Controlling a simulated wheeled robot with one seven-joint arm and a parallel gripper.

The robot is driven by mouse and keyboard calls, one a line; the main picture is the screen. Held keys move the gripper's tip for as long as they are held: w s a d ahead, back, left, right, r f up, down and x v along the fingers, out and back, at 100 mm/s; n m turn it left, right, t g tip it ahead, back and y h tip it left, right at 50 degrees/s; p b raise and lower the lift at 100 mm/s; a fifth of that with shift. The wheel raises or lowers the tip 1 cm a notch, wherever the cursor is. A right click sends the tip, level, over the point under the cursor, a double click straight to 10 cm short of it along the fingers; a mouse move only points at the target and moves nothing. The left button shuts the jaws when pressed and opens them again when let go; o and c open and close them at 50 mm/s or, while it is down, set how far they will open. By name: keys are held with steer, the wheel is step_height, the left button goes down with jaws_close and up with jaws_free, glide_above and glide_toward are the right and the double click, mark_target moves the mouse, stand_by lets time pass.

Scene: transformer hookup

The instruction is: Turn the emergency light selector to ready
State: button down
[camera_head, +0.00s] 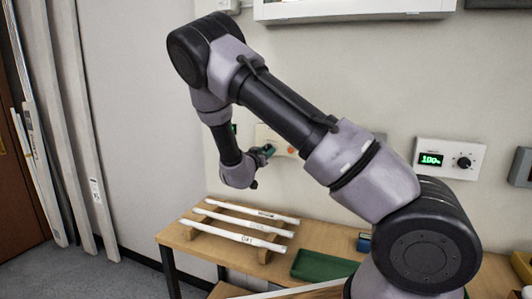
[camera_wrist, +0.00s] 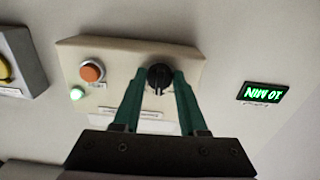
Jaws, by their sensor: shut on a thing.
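The selector (camera_wrist: 158,78) is a round black knob on a beige wall panel (camera_wrist: 112,52), seen in the wrist view. My gripper (camera_wrist: 159,84) has green fingers, one on each side of the knob, and is shut on it. The same panel also holds an orange button (camera_wrist: 92,71) and a lit green lamp (camera_wrist: 77,94). In the head view my gripper (camera_head: 268,150) is at the wall beside the panel's orange button (camera_head: 291,150), and the knob is hidden there. The labels by the knob are too blurred to read.
In the head view, a wooden table (camera_head: 175,237) below bears white tubes (camera_head: 235,234) on wooden rests and a green tray (camera_head: 322,266). A dial box (camera_head: 450,158) reading 100% is further right.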

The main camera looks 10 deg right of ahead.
stand_by(0.5)
steer(key=shift+c, duration=2.4)
jaws_free()
steer(key=v, duration=1)
steer(key=shift+s+a, duration=0.25)
steer(key=shift+s, duration=0.1)
